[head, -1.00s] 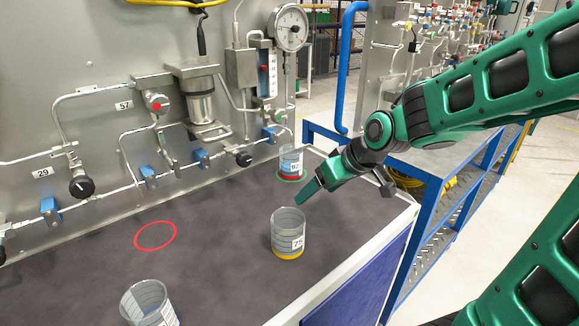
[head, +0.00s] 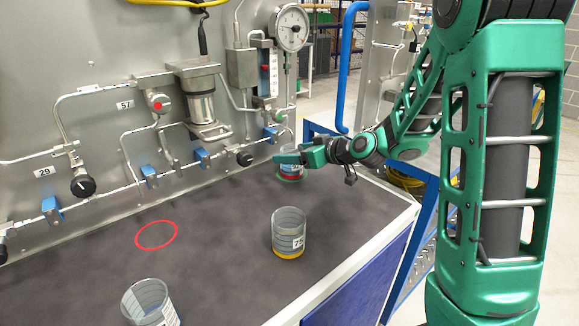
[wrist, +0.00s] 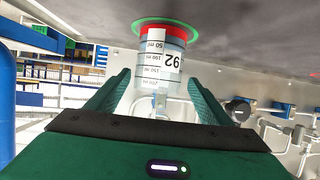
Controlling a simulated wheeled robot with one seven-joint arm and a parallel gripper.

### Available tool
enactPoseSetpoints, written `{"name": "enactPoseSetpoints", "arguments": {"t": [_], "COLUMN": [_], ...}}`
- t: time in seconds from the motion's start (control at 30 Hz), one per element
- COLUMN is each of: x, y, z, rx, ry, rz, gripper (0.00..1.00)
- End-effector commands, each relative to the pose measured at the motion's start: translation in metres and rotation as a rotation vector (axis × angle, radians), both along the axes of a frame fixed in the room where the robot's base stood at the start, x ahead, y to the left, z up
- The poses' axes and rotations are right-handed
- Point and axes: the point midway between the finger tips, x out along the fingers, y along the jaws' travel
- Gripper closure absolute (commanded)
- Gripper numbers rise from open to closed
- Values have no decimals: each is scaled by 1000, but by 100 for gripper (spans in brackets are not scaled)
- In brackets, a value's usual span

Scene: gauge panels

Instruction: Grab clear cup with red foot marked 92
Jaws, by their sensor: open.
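The clear cup with a red foot (wrist: 155,50), marked 92, shows upside down in the wrist view, with volume lines on its wall. It stands on a green ring (wrist: 137,24) on the dark bench top. In the head view the same cup (head: 289,177) is mostly hidden behind my gripper (head: 283,157). In the wrist view my gripper (wrist: 158,72) is open, with one finger on each side of the cup's image. I cannot tell whether the fingers touch it.
A clear cup with a yellow foot marked 75 (head: 288,235) stands nearer on the bench top (head: 215,260). Another clear cup (head: 150,303) stands at the front left. A red ring (head: 156,235) is empty. The pipe panel with valves (head: 110,70) rises behind the bench.

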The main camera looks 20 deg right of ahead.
Motion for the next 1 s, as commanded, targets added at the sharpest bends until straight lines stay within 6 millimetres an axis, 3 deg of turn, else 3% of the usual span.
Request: {"name": "enactPoseSetpoints", "arguments": {"t": [0.27, 0.53, 0.8, 1.0], "x": [14, 44, 48, 47], "y": [6, 19, 20, 20], "z": [-7, -22, -22, -22], "rx": [-1, -1, -1, -1], "ry": [0, 1, -1, -1], "rz": [0, 1, -1, -1], "gripper": [26, 26, 26, 73]}}
